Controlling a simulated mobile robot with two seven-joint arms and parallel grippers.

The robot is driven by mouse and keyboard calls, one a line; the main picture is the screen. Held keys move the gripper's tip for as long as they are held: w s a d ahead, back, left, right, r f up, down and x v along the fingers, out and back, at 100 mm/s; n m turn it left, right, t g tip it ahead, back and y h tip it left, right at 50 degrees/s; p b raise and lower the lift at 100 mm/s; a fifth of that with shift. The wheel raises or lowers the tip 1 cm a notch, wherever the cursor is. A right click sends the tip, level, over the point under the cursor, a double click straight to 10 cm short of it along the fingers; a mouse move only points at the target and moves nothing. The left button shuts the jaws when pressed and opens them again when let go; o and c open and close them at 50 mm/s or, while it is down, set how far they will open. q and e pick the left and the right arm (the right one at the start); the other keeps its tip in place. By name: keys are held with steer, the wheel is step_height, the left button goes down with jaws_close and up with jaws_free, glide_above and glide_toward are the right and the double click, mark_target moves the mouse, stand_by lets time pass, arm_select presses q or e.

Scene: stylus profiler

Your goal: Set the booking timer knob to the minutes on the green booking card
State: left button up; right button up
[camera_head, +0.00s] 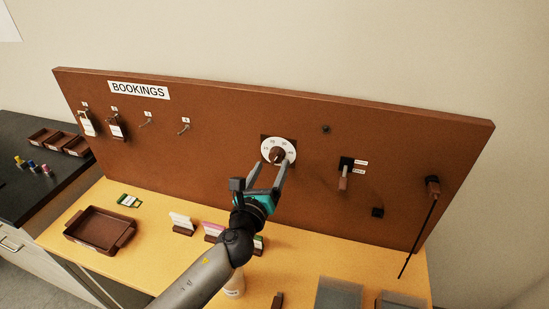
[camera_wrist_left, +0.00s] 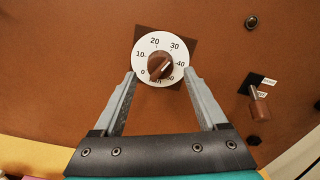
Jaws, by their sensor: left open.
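The booking timer knob (camera_head: 277,154) is brown and sits at the centre of a white numbered dial on the upright brown board. In the left wrist view the knob (camera_wrist_left: 159,65) shows with numbers 0 to 40 and beyond around it; I cannot tell its exact setting. My left gripper (camera_head: 273,164) is open in front of the dial. Its fingers (camera_wrist_left: 160,76) lie either side of the dial's lower half, with the knob between and just beyond the tips. A green-edged card (camera_head: 259,243) stands on the table, partly behind my left arm, its writing unreadable. My right gripper is out of view.
A switch (camera_head: 344,177) is on the board right of the dial. White (camera_head: 181,223) and pink (camera_head: 213,230) cards stand on the yellow table. A rod (camera_head: 418,235) hangs at right.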

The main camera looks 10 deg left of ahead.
arm_select(q)
steer(key=s, duration=0.6)
steer(key=shift+a, duration=0.15)
steer(key=s+b, duration=0.3)
steer(key=s, duration=1.2)
steer(key=shift+a+b, duration=0.25)
steer(key=shift+b, duration=0.15)
steer(key=shift+s+r, duration=0.1)
